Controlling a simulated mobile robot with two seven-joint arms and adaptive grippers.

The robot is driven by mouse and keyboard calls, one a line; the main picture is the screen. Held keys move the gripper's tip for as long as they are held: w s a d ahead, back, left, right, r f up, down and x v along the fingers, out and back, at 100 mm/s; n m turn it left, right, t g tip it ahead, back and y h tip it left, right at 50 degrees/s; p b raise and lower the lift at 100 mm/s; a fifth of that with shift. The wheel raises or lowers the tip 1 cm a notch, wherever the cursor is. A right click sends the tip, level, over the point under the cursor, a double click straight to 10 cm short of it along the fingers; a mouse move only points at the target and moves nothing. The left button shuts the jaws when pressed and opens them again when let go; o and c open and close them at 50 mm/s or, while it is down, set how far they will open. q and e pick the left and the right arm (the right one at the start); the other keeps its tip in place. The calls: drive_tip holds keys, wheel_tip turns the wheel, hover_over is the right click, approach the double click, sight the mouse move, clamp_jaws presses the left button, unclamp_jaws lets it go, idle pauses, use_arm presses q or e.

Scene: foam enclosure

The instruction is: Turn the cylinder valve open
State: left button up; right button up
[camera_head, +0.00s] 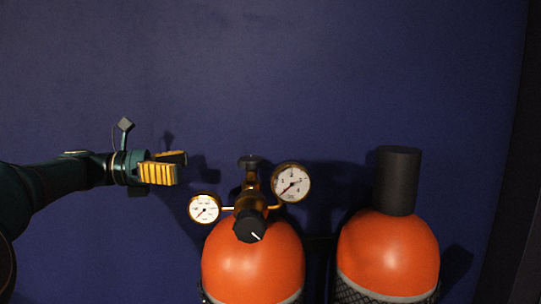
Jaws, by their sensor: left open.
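An orange cylinder (253,268) stands upright in the lower middle of the head view. A brass valve body (252,190) with a regulator sits on its top. A black knob (249,227) with a white mark faces me at the front of the brass body. A dark round cap or handwheel (250,161) sits at the top of the brass body. My left gripper (182,167), with yellow ribbed finger pads, is open and empty. It is to the left of the valve, apart from it, above the small gauge. My right gripper is not in view.
A small gauge (204,209) sticks out left of the valve and a larger gauge (291,182) right. A second orange cylinder (388,252) with a tall black cap (397,180) stands at right. A dark blue wall (300,70) is behind; the space above is clear.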

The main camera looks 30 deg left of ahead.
sight(249, 158)
use_arm(q)
drive_tip(key=b+x, duration=0.1)
drive_tip(key=x, duration=1.2)
drive_tip(key=shift+w+d+r, duration=0.15)
drive_tip(key=shift+d, duration=0.1)
drive_tip(key=c, duration=1.2)
